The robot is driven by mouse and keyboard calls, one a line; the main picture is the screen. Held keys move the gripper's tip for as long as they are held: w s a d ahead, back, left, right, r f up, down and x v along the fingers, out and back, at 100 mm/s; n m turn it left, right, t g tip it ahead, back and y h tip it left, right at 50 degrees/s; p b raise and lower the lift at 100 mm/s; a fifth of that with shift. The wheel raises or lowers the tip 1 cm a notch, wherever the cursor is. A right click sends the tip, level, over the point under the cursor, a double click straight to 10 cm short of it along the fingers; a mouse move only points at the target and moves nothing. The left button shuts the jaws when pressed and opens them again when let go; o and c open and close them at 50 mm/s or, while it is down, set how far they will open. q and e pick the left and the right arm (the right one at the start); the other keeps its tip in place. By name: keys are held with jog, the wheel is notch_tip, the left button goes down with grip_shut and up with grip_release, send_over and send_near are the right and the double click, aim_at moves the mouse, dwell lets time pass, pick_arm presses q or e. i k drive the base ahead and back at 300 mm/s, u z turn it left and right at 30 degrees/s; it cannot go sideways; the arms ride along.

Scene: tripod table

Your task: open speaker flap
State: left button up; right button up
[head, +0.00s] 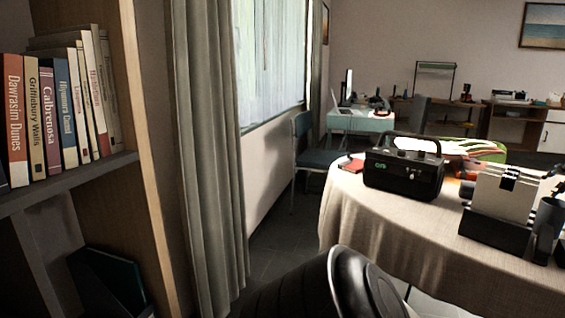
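A black box-shaped speaker (403,173) with a carrying handle on top and a small green display on its front stands near the left edge of the cloth-covered table (400,238). I cannot make out its flap or whether it is open. Neither of my grippers shows in the head view. A dark rounded shape at the bottom middle looks like part of my own arm, in front of the table and apart from the speaker.
A bookshelf (73,171) with several books stands close on the left, next to a grey curtain (207,150). A blue chair (318,158) stands behind the table. A white-and-black object (504,193) stands on the table's right. Floor is free between curtain and table.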

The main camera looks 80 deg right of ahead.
aim_at(421, 154)
jog(key=z, duration=3.4)
